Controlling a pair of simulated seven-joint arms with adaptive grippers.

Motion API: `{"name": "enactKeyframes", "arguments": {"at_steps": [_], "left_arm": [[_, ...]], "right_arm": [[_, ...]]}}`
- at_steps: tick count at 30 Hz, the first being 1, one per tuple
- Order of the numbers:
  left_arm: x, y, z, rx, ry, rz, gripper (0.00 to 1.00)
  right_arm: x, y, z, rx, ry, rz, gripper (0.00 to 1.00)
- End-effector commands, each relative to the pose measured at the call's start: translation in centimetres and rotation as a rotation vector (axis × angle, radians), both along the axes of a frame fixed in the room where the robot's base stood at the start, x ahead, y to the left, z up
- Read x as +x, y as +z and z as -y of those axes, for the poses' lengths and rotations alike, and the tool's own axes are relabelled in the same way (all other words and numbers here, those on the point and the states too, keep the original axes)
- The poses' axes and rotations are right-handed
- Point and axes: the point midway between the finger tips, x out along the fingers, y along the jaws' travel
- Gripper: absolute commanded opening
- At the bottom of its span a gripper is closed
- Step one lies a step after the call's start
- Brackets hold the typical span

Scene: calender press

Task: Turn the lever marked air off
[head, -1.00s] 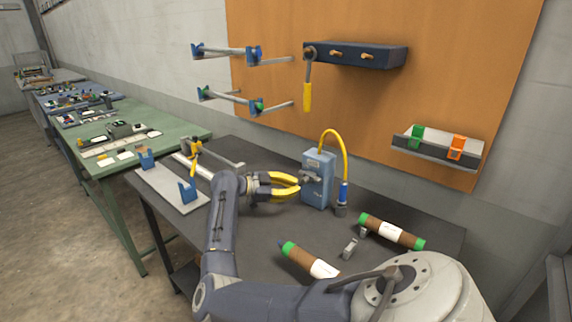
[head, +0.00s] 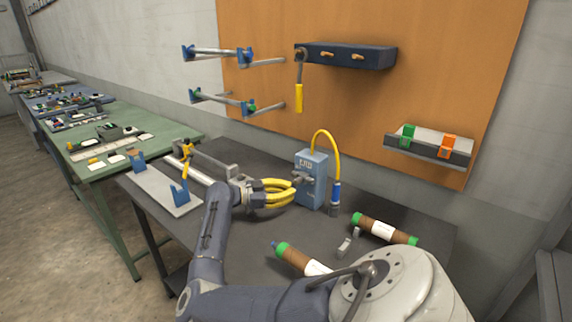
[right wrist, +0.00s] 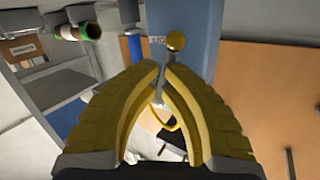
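The blue air box (head: 316,180) stands upright on the dark bench, with a yellow hose looping from its top. Its small grey lever (head: 301,178) is on the face toward my right gripper (head: 292,188). The right gripper's yellow fingers come at the box from the left, their tips close to the lever. In the right wrist view the fingers (right wrist: 162,68) converge to a narrow gap at the tips. A yellow knob (right wrist: 176,42) shows just beyond them beside a small label, and a grey stem runs between them. I cannot tell whether they pinch it. My left gripper is out of view.
Brown tubes with green ends (head: 386,229) lie on the bench at right, by a small grey block (head: 347,241). A grey tray with blue brackets (head: 160,188) is at left. An orange wall panel (head: 440,60) rises behind, carrying racks and a yellow-handled lever (head: 299,96).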

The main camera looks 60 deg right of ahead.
Motion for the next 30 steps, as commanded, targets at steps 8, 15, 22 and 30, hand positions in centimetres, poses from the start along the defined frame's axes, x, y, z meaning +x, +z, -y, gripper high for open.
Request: {"name": "enactKeyframes", "arguments": {"at_steps": [8, 15, 22, 30], "left_arm": [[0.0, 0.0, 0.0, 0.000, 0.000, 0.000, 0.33], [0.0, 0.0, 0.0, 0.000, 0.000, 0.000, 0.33], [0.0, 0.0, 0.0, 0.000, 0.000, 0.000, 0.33], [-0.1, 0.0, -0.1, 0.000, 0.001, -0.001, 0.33]], "right_arm": [[-0.5, -0.1, 0.2, 0.000, -0.005, 0.001, 0.00], [-0.6, -0.1, 0.2, 0.000, -0.006, 0.002, 0.00], [-0.7, -0.1, 0.2, 0.000, -0.006, 0.002, 0.00], [-0.6, 1.2, 0.2, -0.001, -0.007, 0.005, 0.00]]}}
